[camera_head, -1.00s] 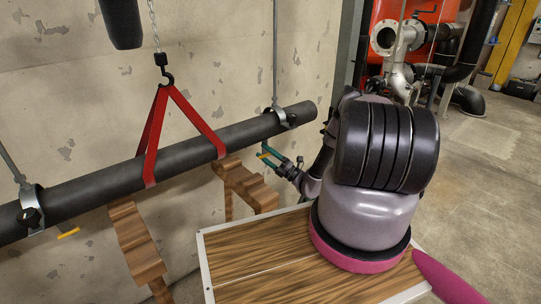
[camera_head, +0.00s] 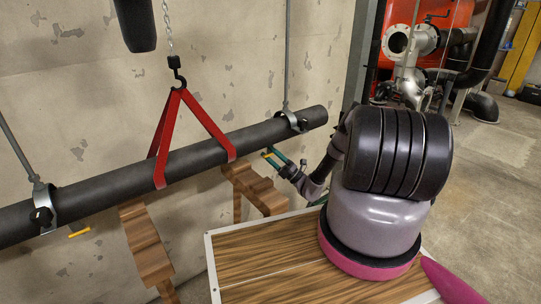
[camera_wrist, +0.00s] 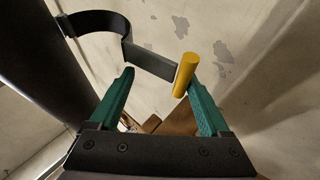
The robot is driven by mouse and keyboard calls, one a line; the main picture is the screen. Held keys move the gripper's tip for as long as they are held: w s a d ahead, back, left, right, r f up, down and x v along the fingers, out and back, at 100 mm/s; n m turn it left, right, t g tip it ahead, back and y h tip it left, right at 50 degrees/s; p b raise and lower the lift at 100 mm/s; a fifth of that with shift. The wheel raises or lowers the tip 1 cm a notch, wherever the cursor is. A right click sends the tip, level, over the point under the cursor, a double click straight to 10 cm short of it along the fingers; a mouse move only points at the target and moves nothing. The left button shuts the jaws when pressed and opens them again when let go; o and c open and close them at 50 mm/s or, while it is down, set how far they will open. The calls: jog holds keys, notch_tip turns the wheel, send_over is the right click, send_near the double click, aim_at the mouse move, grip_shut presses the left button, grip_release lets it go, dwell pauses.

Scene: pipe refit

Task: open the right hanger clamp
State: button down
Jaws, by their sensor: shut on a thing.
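The right hanger clamp (camera_head: 293,122) is on the dark pipe near its right end, below a thin rod. In the wrist view its dark curved band (camera_wrist: 103,20) stands partly clear of the pipe (camera_wrist: 35,65), with wall showing in its hollow. A flat lever (camera_wrist: 149,62) runs from the band to a yellow handle (camera_wrist: 187,74). My gripper (camera_head: 272,157), with green fingers, is shut on this handle, below the pipe. In the wrist view the gripper (camera_wrist: 160,85) has a finger on each side of the lever's end; the exact contact is unclear.
A red sling (camera_head: 162,150) on a chain hook holds the pipe. Wooden supports (camera_head: 146,245) (camera_head: 255,188) stand below it. The left clamp (camera_head: 42,212) has its yellow handle close under the pipe. The wall is close behind; a wooden-topped surface (camera_head: 265,262) lies in front.

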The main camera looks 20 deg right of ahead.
jog(key=c, duration=0.8)
grip_release()
jog(key=shift+w+r, duration=0.65)
jog(key=shift+r, duration=0.15)
jog(key=shift+a, duration=0.1)
jog(key=v, duration=1.2)
jog(key=shift+s+a+f, duration=0.2)
jog(key=shift+s+f, duration=0.05)
jog(key=shift+f, duration=0.2)
jog(key=shift+s, duration=0.1)
